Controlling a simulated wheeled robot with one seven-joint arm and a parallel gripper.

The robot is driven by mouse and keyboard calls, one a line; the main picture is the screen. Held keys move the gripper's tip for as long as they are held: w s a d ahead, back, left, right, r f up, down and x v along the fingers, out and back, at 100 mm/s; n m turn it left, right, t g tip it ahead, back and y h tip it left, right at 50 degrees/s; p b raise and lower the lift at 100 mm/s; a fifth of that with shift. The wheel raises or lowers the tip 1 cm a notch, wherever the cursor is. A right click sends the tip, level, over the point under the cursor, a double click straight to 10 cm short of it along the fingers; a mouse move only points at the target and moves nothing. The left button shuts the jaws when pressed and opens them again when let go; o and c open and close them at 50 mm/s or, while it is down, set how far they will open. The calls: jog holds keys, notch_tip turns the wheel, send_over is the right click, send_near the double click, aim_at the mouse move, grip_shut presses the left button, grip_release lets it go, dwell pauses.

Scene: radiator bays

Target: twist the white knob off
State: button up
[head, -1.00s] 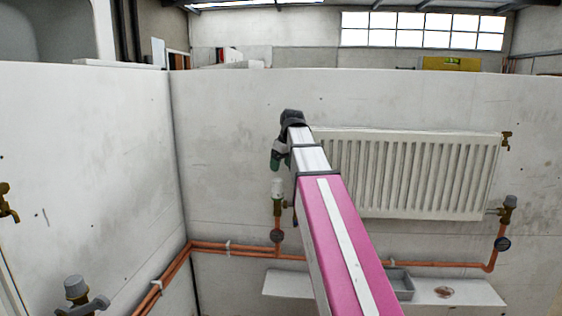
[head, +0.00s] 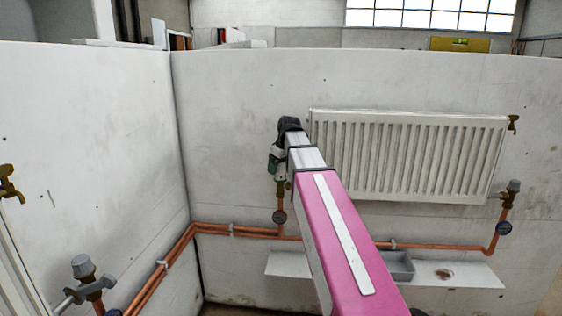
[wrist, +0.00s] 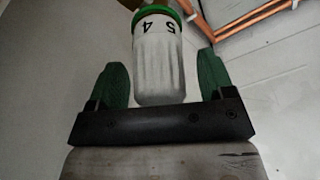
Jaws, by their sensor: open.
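The white knob (wrist: 158,65) is ribbed, with a green band and the numerals 5 and 4. In the wrist view it stands between the two green fingers of my gripper (wrist: 161,62), with a gap showing on each side. My gripper is open and around the knob, not closed on it. In the head view my gripper (head: 277,162) is at the top of the valve left of the radiator (head: 408,155), and it hides most of the knob. Below it the copper pipe (head: 281,203) runs down from the valve.
A grey-capped valve (head: 513,187) stands at the radiator's right end, and another (head: 83,267) at the lower left. Copper pipes (head: 210,229) run along both walls. A white shelf (head: 455,273) with a grey tray (head: 399,265) is below the radiator.

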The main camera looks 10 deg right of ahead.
jog(key=shift+f, duration=0.2)
jog(key=c, duration=1)
jog(key=shift+o, duration=0.2)
jog(key=shift+f, duration=0.15)
